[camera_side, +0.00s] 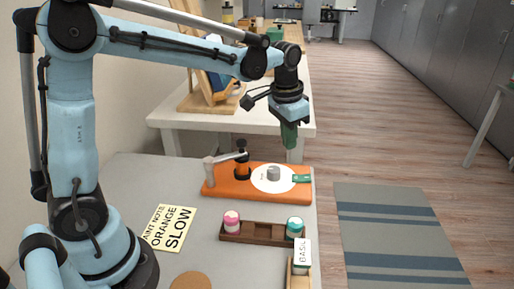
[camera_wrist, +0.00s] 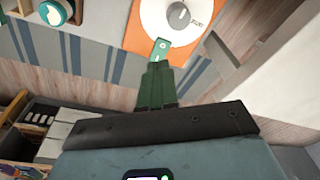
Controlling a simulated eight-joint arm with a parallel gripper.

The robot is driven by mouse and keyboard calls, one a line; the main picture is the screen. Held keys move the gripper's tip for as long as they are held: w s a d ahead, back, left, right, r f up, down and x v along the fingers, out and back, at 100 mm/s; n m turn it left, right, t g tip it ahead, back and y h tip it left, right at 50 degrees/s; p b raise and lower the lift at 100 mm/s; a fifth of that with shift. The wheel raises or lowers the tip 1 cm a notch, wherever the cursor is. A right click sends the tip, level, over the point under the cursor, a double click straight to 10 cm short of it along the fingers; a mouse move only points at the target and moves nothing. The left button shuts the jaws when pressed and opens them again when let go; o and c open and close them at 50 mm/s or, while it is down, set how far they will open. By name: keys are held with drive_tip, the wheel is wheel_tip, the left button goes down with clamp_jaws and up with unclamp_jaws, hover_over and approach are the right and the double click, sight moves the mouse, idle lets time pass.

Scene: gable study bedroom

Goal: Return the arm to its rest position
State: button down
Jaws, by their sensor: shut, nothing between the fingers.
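My gripper (camera_side: 290,137) hangs pointing down in the side view, raised above the table's far right part, behind the orange board. Its green fingers are together and empty; they also show in the wrist view (camera_wrist: 157,74). The orange board (camera_side: 222,190) carries a white disc (camera_side: 263,184) with a grey knob (camera_side: 273,173), a green tab (camera_side: 301,178) and a dark post with a lever (camera_side: 242,160). In the wrist view the green tab (camera_wrist: 161,47) appears just beyond my fingertips, with a gap in height in the side view.
A wooden tray (camera_side: 262,232) holds a pink-lidded jar (camera_side: 232,221) and a teal-lidded jar (camera_side: 294,227). A box marked BASIL (camera_side: 302,255), a yellow note card (camera_side: 169,228) and a round cork mat (camera_side: 190,281) are nearer. A white table (camera_side: 220,118) stands behind. Striped rug (camera_side: 390,225) lies right.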

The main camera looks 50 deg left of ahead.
drive_tip(key=s+n+t, duration=0.2)
drive_tip(key=s+t, duration=0.3)
drive_tip(key=s, duration=0.9)
drive_tip(key=shift+s+a+t, duration=0.15)
drive_tip(key=shift+s+t, duration=0.05)
drive_tip(key=shift+t, duration=0.1)
idle(0.3)
